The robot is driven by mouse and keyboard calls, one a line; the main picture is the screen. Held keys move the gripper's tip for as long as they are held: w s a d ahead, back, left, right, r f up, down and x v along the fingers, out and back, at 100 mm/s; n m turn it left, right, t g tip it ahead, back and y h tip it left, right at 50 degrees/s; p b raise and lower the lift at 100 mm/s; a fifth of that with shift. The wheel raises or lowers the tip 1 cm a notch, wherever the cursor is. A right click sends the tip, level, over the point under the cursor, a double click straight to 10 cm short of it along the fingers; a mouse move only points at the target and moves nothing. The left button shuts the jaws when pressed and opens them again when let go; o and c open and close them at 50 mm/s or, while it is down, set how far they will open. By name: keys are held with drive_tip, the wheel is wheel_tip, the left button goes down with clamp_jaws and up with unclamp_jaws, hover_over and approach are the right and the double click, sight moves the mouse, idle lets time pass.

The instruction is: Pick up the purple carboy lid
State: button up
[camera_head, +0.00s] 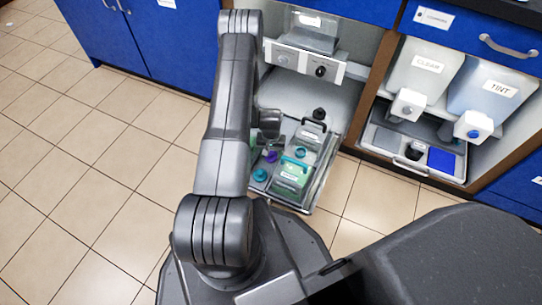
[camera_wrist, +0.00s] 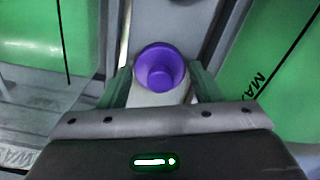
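The purple carboy lid (camera_wrist: 160,66) is in the upper middle of the wrist view, seen from above as a round cap with a raised centre. In the head view it is a small purple spot (camera_head: 270,157) on the pulled-out tray (camera_head: 309,207), just below the end of my arm. My gripper (camera_wrist: 162,80) is open, with one greenish finger on each side of the lid. Small gaps show between the fingers and the lid, and I cannot tell how far the fingertips reach down. My arm hides part of the tray in the head view.
Green-filled carboys (camera_head: 291,178) stand on the tray, close to the lid. Two teal lids (camera_head: 260,175) (camera_head: 300,152) are nearby. The right bay holds two labelled containers (camera_head: 423,68) (camera_head: 491,88). The tiled floor (camera_head: 95,160) at left is clear.

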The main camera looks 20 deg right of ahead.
drive_tip(key=c, duration=0.6)
drive_tip(key=shift+r, duration=0.1)
